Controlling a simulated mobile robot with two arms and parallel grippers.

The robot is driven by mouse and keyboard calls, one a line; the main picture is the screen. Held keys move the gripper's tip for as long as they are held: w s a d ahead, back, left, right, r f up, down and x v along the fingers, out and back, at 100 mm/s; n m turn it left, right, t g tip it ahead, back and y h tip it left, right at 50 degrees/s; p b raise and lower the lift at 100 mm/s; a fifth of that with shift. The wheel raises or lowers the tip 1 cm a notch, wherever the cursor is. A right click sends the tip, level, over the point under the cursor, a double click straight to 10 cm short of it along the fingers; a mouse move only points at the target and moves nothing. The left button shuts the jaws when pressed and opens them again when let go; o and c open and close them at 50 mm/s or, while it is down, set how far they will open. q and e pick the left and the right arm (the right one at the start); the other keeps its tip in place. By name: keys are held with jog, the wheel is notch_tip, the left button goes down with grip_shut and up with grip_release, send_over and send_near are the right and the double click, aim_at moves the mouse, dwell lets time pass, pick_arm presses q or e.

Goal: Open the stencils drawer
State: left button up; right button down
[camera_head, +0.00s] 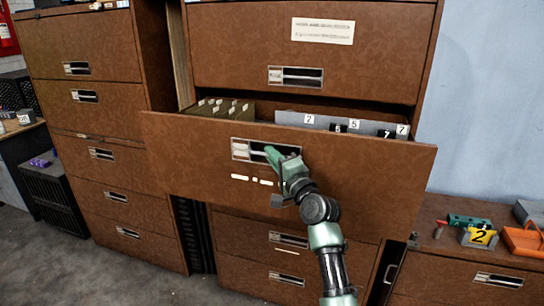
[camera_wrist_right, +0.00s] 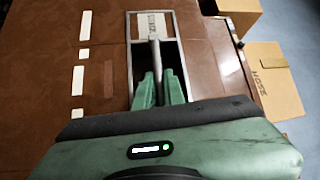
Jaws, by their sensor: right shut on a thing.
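The stencils drawer (camera_head: 370,165) is a wide brown drawer in the middle cabinet. It stands pulled out, and its inside shows from above. Tan folders (camera_head: 222,108) are in its left part and grey stencil plates with number tags (camera_head: 320,121) in its right part. My right gripper (camera_head: 274,152) is at the recessed handle (camera_head: 240,149) on the drawer's front. In the right wrist view its green fingers (camera_wrist_right: 158,88) are closed around the handle's metal bar (camera_wrist_right: 156,55). A label sits in the handle's frame. My left gripper is not in view.
A closed drawer (camera_head: 370,50) with a paper label is above, and closed drawers (camera_head: 240,240) are below. Another brown cabinet (camera_head: 100,100) stands at the left. Grey floor shows at lower left.

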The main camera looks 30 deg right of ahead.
jog(key=shift+f, duration=0.1)
jog(key=c, duration=1.8)
grip_release()
jog(key=s, duration=0.2)
jog(key=s+b, duration=0.1)
jog(key=s, duration=0.2)
jog(key=s+f+b, duration=0.1)
jog(key=s, duration=0.1)
jog(key=shift+s+a, duration=0.25)
jog(key=shift+s, duration=0.05)
